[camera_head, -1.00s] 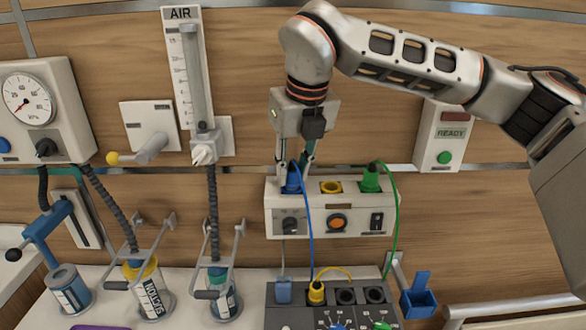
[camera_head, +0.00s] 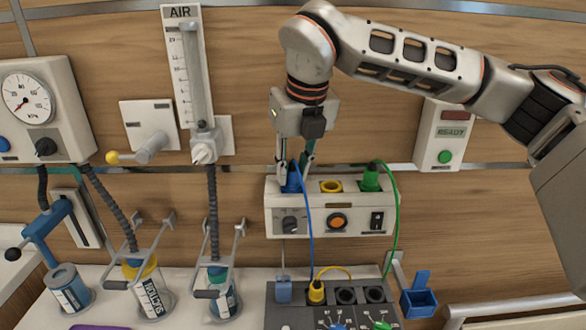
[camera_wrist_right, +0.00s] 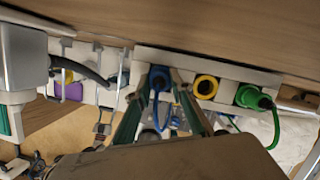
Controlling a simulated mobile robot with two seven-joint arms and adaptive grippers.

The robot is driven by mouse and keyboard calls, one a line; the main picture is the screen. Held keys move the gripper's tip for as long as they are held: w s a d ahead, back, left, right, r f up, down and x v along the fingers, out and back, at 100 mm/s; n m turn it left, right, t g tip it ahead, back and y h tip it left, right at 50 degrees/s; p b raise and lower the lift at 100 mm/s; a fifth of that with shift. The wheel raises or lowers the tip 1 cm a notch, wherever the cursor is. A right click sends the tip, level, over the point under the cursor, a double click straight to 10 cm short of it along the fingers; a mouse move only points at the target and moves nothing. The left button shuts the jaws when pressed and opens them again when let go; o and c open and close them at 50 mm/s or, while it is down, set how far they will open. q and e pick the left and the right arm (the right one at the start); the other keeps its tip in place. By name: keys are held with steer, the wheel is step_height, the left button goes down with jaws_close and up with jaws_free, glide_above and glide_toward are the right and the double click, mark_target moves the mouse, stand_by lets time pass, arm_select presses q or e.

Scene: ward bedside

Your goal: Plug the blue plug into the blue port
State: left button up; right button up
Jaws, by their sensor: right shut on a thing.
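The blue plug (camera_head: 293,178) is upright between the fingers of my right gripper (camera_head: 294,160), at the left end of the top of a white wall box. My right gripper is shut on it from above. The blue port is at this spot and is mostly hidden by the plug and fingers; I cannot tell how deep the plug sits. A blue cord runs down from the plug. In the right wrist view the blue plug (camera_wrist_right: 158,78) shows between the two fingers (camera_wrist_right: 160,100). My left gripper is not in view.
The white box (camera_head: 310,222) also has an empty yellow port (camera_head: 330,186) and a green plug (camera_head: 370,178) in its top. A grey console (camera_head: 290,315) with a yellow plug (camera_head: 317,292) stands below. Suction jars (camera_head: 150,298) stand at left.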

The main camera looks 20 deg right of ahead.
steer(key=o, duration=1.2)
steer(key=shift+c, duration=0.2)
steer(key=shift+r, duration=0.1)
steer(key=v, duration=1.1)
steer(key=shift+s+r, duration=0.2)
steer(key=shift+r, duration=0.15)
